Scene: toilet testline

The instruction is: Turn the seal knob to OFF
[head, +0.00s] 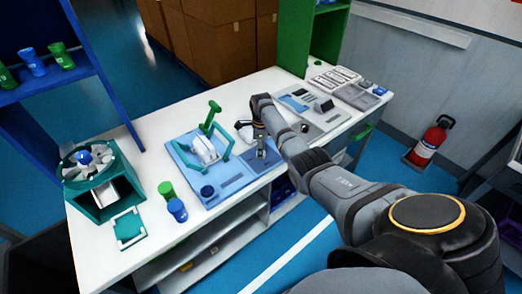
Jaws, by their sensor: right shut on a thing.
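A light blue test fixture (190,157) lies on the white bench, with a white toilet-like part (204,150), teal arms and an upright green handle (210,115). My right gripper (261,146) points down at the fixture's right end, over a small grey panel there. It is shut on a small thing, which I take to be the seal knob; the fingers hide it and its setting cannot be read. A round dark blue part (207,191) sits at the fixture's front left corner, clear of the gripper. My left gripper is not in view.
A teal fan-like stand (99,197), a green cup (166,190) and a blue cup (178,210) stand on the bench (95,262) at left. A grey tray (297,103) with dark items lies beyond my right arm. A fire extinguisher (428,144) stands at right.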

